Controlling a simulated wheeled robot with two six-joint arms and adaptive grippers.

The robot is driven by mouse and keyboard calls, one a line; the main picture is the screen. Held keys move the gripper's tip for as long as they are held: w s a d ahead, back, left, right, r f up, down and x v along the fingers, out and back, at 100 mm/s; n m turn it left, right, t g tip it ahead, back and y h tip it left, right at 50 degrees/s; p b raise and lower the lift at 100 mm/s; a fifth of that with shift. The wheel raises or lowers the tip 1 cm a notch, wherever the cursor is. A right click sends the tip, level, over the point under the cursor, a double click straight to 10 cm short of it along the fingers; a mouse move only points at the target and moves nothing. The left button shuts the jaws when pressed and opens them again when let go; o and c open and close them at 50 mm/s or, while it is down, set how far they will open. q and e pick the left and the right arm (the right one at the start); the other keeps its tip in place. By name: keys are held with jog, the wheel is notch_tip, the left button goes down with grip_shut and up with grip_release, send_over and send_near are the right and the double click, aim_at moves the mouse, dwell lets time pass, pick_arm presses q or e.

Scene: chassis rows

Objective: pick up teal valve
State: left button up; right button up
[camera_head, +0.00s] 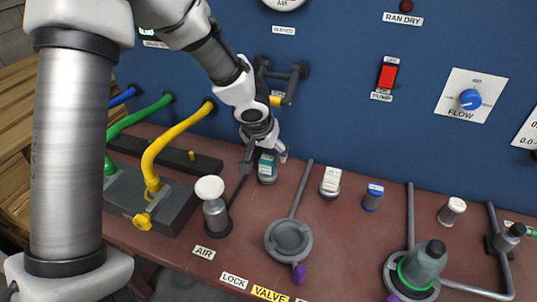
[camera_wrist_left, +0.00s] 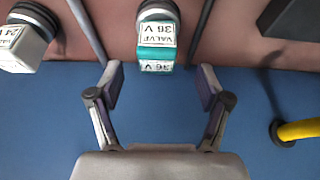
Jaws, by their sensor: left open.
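The teal valve (camera_head: 267,170) stands upright on the reddish bench near the blue wall in the head view. In the left wrist view the teal valve (camera_wrist_left: 156,40) has a white label reading VALVE 36 V. My left gripper (camera_head: 264,157) is open, with its fingers close to the teal valve's top. In the left wrist view the valve lies just beyond and between the fingertips of my left gripper (camera_wrist_left: 160,78), and nothing is held. The gripper hides part of the valve's surroundings in the head view. My right gripper is not in view.
A white-capped cylinder (camera_head: 332,183) and a blue cylinder (camera_head: 372,198) stand right of the valve. A white-topped AIR post (camera_head: 213,208) stands to its left. A grey round socket (camera_head: 289,240) is in front. Yellow hose (camera_head: 170,142) and wall brackets are close by.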

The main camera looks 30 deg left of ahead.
pick_arm(q)
jog(key=shift+s+d+f+b, duration=0.1)
jog(key=shift+f+b, duration=0.05)
jog(key=shift+f, duration=0.3)
jog(key=shift+s+d+f+b, duration=0.1)
jog(key=shift+f+b, duration=0.05)
jog(key=shift+f, duration=0.25)
jog(key=x, duration=0.5)
jog(key=shift+w+a+f+b, duration=0.15)
jog(key=shift+w+b, duration=0.1)
jog(key=shift+b, duration=0.15)
jog(key=shift+s+r, duration=0.2)
grip_shut()
